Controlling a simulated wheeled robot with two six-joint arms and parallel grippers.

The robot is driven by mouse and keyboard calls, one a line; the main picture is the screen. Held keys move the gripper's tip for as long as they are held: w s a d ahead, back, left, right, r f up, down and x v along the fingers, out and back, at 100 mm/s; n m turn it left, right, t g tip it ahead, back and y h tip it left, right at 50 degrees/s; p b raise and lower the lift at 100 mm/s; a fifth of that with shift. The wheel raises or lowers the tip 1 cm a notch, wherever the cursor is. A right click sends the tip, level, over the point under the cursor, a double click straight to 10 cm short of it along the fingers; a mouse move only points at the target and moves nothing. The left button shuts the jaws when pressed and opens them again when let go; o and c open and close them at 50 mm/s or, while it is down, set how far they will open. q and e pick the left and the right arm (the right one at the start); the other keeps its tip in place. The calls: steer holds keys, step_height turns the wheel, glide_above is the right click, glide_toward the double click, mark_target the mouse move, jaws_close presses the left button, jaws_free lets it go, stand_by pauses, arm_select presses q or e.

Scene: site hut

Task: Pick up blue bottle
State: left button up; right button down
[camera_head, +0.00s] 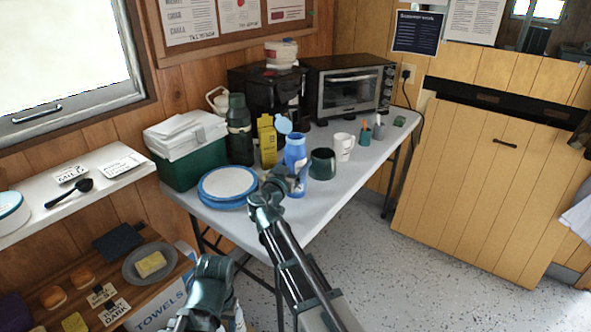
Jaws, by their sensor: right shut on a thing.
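Close around the bottle are a dark green mug (322,164), a yellow carton (267,141) and stacked blue-rimmed plates (228,184). The table's front right (335,190) is clear.

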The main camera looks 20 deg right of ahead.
mark_target(292, 158)
steer(key=shift+r, duration=0.15)
step_height(292, 158, up, 3)
steer(key=p, duration=0.3)
steer(key=shift+r+p, duration=0.3)
steer(key=shift+p, duration=0.1)
steer(key=s+a+r+p, duration=0.1)
steer(key=s+a, duration=0.2)
steer(key=s, duration=1.2)
steer(key=shift+s, duration=0.25)
steer(key=shift+s+r, duration=0.1)
steer(key=shift+s, duration=0.05)
